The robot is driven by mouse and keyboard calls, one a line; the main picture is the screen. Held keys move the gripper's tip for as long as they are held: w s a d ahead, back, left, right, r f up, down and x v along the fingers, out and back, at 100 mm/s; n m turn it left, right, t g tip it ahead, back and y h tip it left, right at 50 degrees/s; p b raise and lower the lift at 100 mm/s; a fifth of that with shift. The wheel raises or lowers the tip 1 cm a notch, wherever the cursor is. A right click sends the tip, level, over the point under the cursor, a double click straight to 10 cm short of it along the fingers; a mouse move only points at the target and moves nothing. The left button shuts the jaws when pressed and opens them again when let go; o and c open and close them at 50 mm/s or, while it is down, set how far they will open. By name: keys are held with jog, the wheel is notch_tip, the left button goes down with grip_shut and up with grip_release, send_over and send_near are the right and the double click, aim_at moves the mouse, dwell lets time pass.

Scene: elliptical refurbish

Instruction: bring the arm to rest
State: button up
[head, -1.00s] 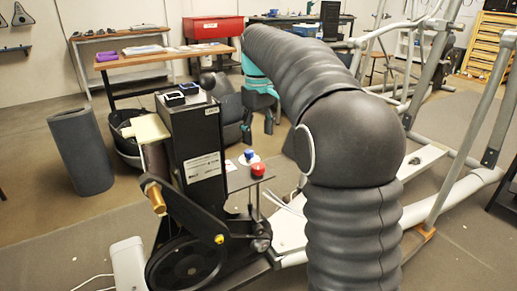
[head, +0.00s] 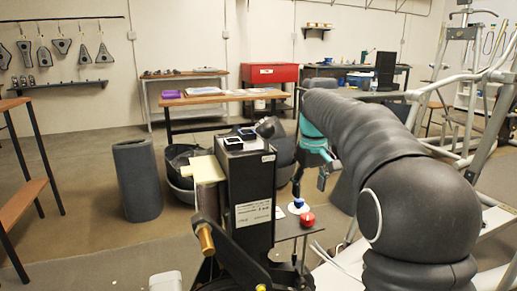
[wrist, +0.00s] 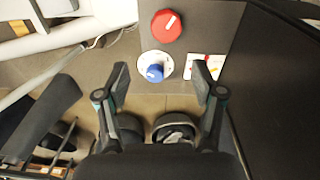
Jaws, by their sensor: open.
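My arm, in a dark ribbed cover, arches across the right of the head view. My gripper (head: 312,172) hangs beyond its teal wrist, partly hidden behind the machine's parts. In the wrist view my gripper (wrist: 162,82) is open, its two fingers wide apart with nothing between them. A blue knob (head: 298,203) on a white dial and a red knob (head: 307,219) sit on a small dark shelf (head: 283,229) close by. In the wrist view the blue knob (wrist: 155,72) and red knob (wrist: 166,25) lie beyond the fingertips, apart from them.
The black machine column (head: 246,195) with a label stands left of my gripper. A grey cylinder (head: 138,180) and dark bins (head: 183,165) stand on the floor. A wooden table (head: 215,98) and red toolbox (head: 275,73) are behind. Grey frame tubes (head: 478,75) rise at right.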

jog(key=s+f+m+t, duration=0.2)
jog(key=s+f, duration=0.2)
jog(key=s, duration=1.2)
jog(key=s+f+m+t, duration=0.2)
jog(key=s+f, duration=0.2)
jog(key=s, duration=1.2)
jog(key=shift+s+t, duration=0.25)
jog(key=shift+t, duration=0.15)
jog(key=shift+d, duration=0.1)
